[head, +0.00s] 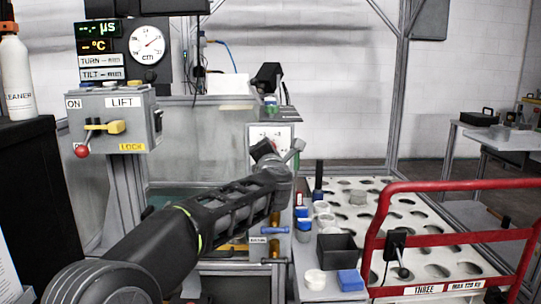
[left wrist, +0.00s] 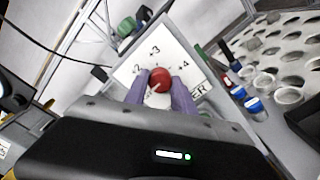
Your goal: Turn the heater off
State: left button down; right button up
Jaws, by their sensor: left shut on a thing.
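The heater dial is a round red knob (left wrist: 160,77) on a white panel (left wrist: 128,72) marked with numbers such as 2, 3 and 4; the label below is mostly covered. My left gripper (left wrist: 160,86) is shut on the knob, with a purple finger on each side of it. A pale line shows on the knob, but I cannot tell which mark it points to. In the head view the white panel (head: 284,131) is at the centre, and my left gripper (head: 264,151) reaches it and hides the knob. My right gripper is not in view.
A control box (head: 112,120) with a red-tipped lever and LIFT and LOCK labels stands at left. A perforated white table (head: 440,250) with a red rail (head: 450,185) fills the right. Small jars and a black box (head: 337,250) stand just right of my arm.

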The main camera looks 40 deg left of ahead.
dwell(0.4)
pick_arm(q)
jog(key=c, duration=1.1)
grip_release()
jog(key=shift+o, duration=0.2)
jog(key=v, duration=0.8)
jog(key=shift+w, duration=0.1)
